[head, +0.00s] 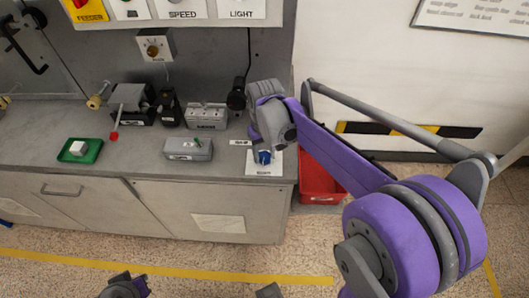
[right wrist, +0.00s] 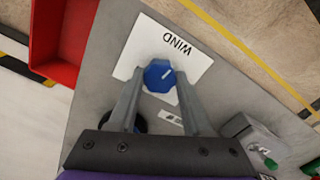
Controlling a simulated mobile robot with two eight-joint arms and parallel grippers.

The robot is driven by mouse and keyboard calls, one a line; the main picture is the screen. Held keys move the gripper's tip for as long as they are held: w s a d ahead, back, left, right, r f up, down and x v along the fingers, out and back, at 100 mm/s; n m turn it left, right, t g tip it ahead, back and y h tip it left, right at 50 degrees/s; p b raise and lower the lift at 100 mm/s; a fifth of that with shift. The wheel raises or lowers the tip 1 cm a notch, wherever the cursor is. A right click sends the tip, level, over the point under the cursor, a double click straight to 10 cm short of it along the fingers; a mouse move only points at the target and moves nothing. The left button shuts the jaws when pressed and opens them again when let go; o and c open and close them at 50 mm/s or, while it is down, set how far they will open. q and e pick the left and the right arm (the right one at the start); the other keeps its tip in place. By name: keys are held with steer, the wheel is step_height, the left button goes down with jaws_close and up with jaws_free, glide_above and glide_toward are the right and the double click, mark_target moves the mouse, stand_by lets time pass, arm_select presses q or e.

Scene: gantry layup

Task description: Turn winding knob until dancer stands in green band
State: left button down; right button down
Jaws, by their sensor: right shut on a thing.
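The winding knob (right wrist: 158,75) is a blue faceted knob with a white pointer line, on a white card marked WIND (right wrist: 190,52). In the right wrist view the pointer line slants to the upper right. The knob also shows in the head view (head: 264,157) at the bench's front right. My right gripper (right wrist: 158,84) reaches down over it and is shut on it, one finger on each side. I cannot make out a dancer or a green band in either view.
On the bench (head: 225,170) stand a grey box with a green switch (head: 188,148), a red-tipped lever (head: 114,136) and a green tray (head: 72,157) with a white block. A red bin (head: 318,182) stands on the floor right of the bench.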

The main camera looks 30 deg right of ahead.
mark_target(265, 156)
steer(key=shift+m, duration=1.2)
steer(key=shift+c, duration=1.7)
jaws_free()
step_height(265, 156, up, 11)
steer(key=shift+p, duration=0.45)
steer(key=shift+s+f, duration=0.1)
steer(key=s+a+f+n+t+p, duration=0.1)
steer(key=s+a+f+t, duration=0.1)
steer(key=s, duration=0.5)
steer(key=s+a+f+n+t+p, duration=0.1)
steer(key=s+a+f+n+t, duration=0.1)
steer(key=s+f, duration=0.4)
steer(key=s+a+t, duration=0.1)
steer(key=s+a, duration=0.1)
steer(key=shift+s+a+f+n+p, duration=0.15)
steer(key=shift+a+f+n+p, duration=0.05)
steer(key=shift+a+n+p, duration=0.1)
